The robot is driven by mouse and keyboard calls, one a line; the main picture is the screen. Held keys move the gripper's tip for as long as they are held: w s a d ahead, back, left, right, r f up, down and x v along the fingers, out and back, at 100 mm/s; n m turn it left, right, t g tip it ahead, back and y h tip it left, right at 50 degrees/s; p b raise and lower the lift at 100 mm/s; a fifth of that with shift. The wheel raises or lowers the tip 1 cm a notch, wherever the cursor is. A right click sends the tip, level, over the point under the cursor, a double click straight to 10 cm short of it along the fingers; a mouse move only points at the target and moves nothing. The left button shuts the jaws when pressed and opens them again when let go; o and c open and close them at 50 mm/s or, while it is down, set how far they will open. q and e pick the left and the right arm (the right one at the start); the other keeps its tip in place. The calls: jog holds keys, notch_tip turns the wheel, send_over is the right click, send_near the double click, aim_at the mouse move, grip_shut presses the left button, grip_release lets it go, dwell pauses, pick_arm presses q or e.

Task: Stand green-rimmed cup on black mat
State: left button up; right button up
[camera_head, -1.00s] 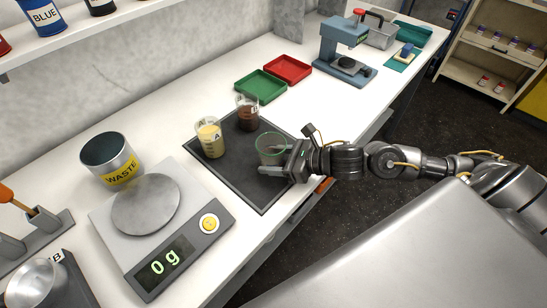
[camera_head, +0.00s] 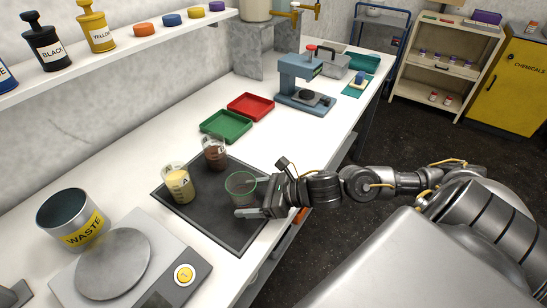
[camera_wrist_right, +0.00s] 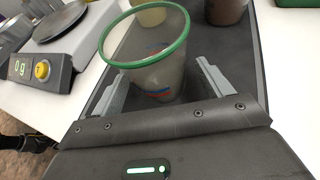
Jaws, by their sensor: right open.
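The green-rimmed cup (camera_head: 240,188) is clear, looks empty and stands upright on the black mat (camera_head: 222,228), near its right edge. It also shows in the right wrist view (camera_wrist_right: 150,62), with its green rim toward the camera. My right gripper (camera_head: 250,197) is open, with its fingers low on either side of the cup; in the wrist view (camera_wrist_right: 160,90) a gap shows between the cup and the right-hand finger. Whether the other finger touches the cup I cannot tell. My left gripper is out of view.
A beaker of yellow stuff (camera_head: 179,186) and a beaker of dark brown stuff (camera_head: 214,154) stand on the mat's far side. A scale (camera_head: 180,290) and a waste can (camera_head: 72,222) are at the left. Green (camera_head: 227,126) and red (camera_head: 250,107) trays lie behind the mat.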

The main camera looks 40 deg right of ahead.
jog(key=b+v, duration=0.1)
jog(key=v, duration=0.2)
jog(key=b+v, duration=0.1)
jog(key=v, duration=0.3)
jog(key=shift+s+d+f, duration=0.1)
jog(key=shift+s+d, duration=0.1)
jog(key=shift+s, duration=0.15)
jog(key=shift+s+d+r+p, duration=0.25)
jog(key=shift+d+r+p, duration=0.05)
jog(key=shift+r+p, duration=0.15)
jog(key=shift+p+v, duration=0.4)
jog(key=shift+v, duration=0.5)
jog(key=shift+f, duration=0.1)
